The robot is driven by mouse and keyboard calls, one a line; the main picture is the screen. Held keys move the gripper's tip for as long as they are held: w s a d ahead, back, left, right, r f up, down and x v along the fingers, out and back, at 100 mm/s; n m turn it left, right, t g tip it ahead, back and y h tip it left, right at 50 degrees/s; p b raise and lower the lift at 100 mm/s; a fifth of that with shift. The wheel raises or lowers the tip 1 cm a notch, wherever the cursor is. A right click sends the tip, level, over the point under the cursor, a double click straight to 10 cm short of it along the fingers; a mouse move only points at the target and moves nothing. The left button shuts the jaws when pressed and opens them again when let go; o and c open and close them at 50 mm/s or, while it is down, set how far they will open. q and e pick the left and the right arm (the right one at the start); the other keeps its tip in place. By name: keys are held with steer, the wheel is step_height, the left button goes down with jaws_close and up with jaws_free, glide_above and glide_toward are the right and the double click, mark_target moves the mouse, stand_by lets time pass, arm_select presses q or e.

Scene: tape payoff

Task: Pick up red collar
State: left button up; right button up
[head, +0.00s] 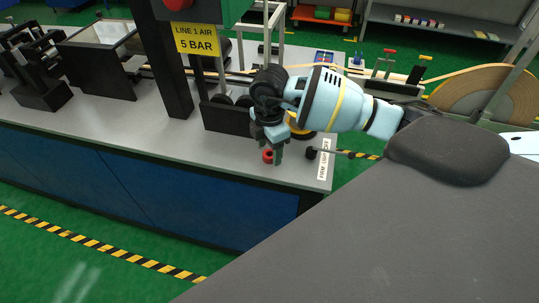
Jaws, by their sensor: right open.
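A small red collar (267,156) sits on the grey bench top (190,148), near its front right corner. My right gripper (278,157) points down at the collar, with its dark fingers just right of it in the picture and partly overlapping it. The gripper is open. I cannot tell whether the collar lies between the fingers or beside them. My left gripper is out of view.
A black post with a yellow "LINE 1 AIR 5 BAR" sign (196,38) stands left of my arm. A dark block (226,117) is behind the gripper. A dark rod with a knob (330,152) sticks out at the bench's right edge. The front bench top is clear.

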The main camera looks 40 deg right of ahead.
steer(key=shift+f, duration=0.6)
steer(key=c, duration=1.1)
steer(key=shift+o, duration=0.2)
steer(key=shift+r, duration=0.1)
steer(key=shift+r, duration=0.4)
steer(key=r, duration=0.2)
steer(key=shift+s+a+r, duration=0.1)
steer(key=shift+s+r, duration=0.25)
steer(key=shift+s, duration=0.05)
steer(key=s+a+r, duration=0.1)
steer(key=s+a, duration=0.3)
steer(key=s, duration=1)
steer(key=shift+s+r+p, duration=0.15)
steer(key=shift+s+p, duration=0.15)
steer(key=shift+p, duration=0.05)
